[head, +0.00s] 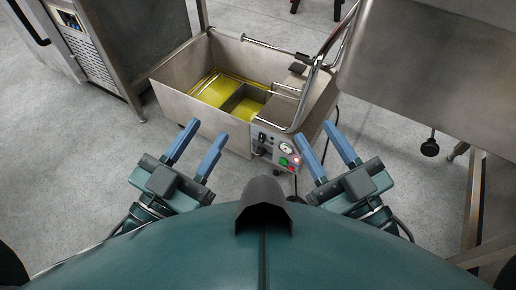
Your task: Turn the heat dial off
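A steel fryer-like vat (180,97) with yellow liquid in it stands on the floor ahead of me. A small control panel (272,144) sits on its near right side. The panel carries a white round dial (286,148), with a green button (284,161) and a red light or button below it. The dial's setting is too small to read. My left gripper (205,137) is open and empty, left of the panel and apart from it. My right gripper (340,140) is open and empty, right of the panel and apart from it.
A steel cabinet (128,40) stands at the left. A large steel table or counter (430,80) stands at the right, with a black foot or knob (430,147) below it. A metal handle frame (315,80) rises over the vat's right end. Bare concrete floor lies around the vat.

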